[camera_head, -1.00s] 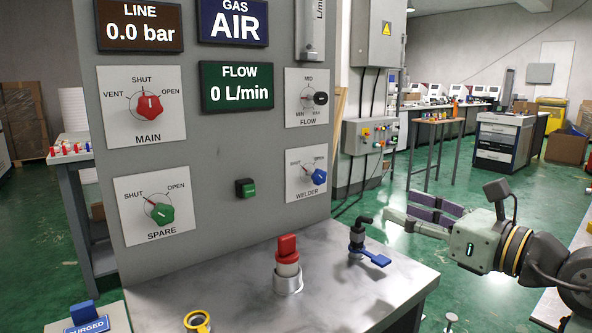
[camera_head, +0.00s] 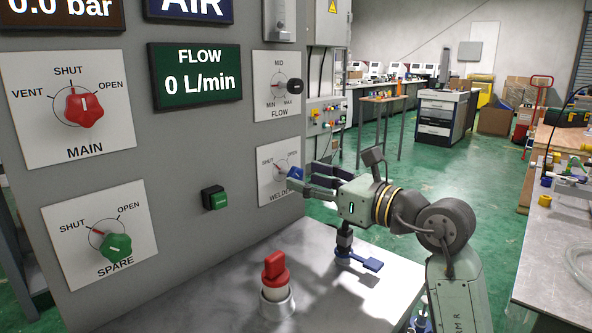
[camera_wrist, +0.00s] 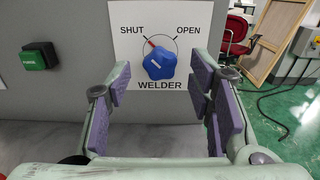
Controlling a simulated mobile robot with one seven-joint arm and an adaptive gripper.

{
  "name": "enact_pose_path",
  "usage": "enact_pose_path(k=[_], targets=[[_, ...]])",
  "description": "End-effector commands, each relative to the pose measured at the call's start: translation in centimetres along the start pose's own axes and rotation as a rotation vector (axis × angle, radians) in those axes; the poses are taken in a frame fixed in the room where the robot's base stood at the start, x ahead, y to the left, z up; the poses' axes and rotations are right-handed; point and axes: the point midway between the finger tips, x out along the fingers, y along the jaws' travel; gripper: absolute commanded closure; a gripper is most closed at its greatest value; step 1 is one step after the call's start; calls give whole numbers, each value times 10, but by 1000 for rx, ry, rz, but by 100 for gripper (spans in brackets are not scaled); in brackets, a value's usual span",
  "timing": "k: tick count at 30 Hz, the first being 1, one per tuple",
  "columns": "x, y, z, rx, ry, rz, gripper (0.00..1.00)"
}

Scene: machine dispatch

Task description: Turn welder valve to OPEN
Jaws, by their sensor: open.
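The welder valve is a blue lobed knob (camera_wrist: 159,62) on a white plate marked SHUT at upper left and OPEN at upper right. A red mark shows on the SHUT side of its dial, and the knob's white line slants toward upper left. In the head view the knob (camera_head: 295,173) is partly hidden by my gripper (camera_head: 300,179). In the wrist view my gripper (camera_wrist: 163,95) is open and empty, with purple pads on both sides. The knob lies between and beyond the fingertips, apparently not touched.
A green button (camera_wrist: 39,57) is left of the welder plate. The red MAIN knob (camera_head: 84,106) and green SPARE knob (camera_head: 116,247) are further left. A red-topped fitting (camera_head: 276,280) and a blue-handled valve (camera_head: 358,258) stand on the bench below my gripper.

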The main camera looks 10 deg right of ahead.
Motion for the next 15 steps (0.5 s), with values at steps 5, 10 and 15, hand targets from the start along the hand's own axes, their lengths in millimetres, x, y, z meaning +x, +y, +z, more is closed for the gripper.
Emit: enact_pose_path(k=[5,10,15], targets=[[26,0,1,1,0,1,52],[36,0,0,1,-1,0,52],[37,0,0,1,-1,-1,52]])
